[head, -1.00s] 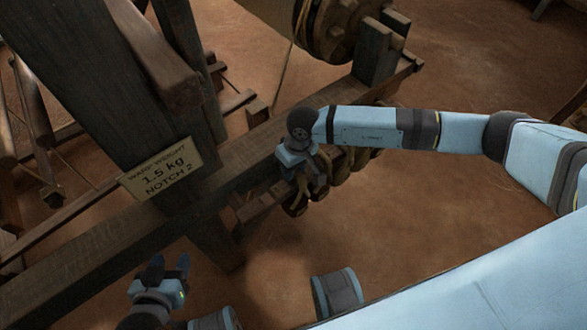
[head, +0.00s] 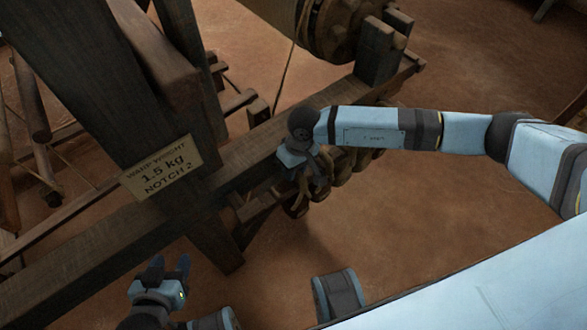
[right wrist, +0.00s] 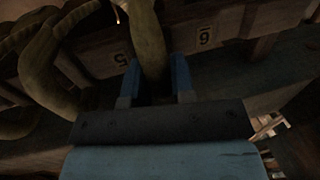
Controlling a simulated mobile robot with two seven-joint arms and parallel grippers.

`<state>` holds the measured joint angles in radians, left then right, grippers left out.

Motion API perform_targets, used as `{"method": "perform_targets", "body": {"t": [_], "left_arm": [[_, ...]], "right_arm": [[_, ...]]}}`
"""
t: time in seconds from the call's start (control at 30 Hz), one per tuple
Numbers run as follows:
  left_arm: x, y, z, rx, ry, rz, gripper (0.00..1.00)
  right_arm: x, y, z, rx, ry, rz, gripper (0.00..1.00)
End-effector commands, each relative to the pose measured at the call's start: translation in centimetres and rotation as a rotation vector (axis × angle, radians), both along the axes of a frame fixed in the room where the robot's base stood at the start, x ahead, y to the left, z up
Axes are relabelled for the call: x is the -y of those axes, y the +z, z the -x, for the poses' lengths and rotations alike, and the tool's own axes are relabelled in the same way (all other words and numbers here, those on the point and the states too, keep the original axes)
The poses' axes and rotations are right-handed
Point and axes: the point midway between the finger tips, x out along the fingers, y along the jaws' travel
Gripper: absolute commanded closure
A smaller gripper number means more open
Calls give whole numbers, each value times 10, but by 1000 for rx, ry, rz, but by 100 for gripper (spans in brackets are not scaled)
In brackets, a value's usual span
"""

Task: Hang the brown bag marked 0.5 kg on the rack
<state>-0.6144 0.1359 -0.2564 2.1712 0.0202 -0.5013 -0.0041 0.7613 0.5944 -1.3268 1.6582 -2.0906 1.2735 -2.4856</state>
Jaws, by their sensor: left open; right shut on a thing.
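My right gripper (head: 312,178) is at the near side of the loom beam, by the rack (head: 258,205). In the right wrist view it is shut on an olive-brown, tube-like piece (right wrist: 147,45), which looks like part of a bag. Its weight mark is not visible, so I cannot tell if it is the 0.5 kg bag. I cannot tell whether it hangs on the rack. The rack board (right wrist: 185,35) behind it carries labels 5 and 6, one on each side of the piece. My left gripper (head: 170,268) is open and empty at the lower left.
Several brown bags or loops (head: 350,165) hang along the beam beside my right gripper, and similar ones (right wrist: 40,60) crowd the wrist view's left side. A sign (head: 161,169) reads warp weight 1.5 kg. The long loom beam (head: 90,240) crosses the scene. The floor (head: 400,230) is clear.

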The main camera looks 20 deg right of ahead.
Motion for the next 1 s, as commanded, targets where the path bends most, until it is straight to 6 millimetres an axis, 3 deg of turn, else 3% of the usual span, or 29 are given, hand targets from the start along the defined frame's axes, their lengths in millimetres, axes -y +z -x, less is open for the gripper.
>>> {"method": "perform_targets", "body": {"t": [0.37,0.4,0.5,0.9,1.0], "left_arm": [[0,-3,0,0,1,0,50],[0,-3,0,0,1,0,50],[0,-3,0,0,1,0,50],[0,-1,0,-1,1,5,50],[2,11,-1,13,-2,12,50]], "right_arm": [[0,-2,0,0,0,0,100],[0,-2,0,0,0,0,67],[0,-2,0,0,0,0,47],[0,-2,0,-1,0,1,47],[3,16,-2,3,0,0,47]]}}
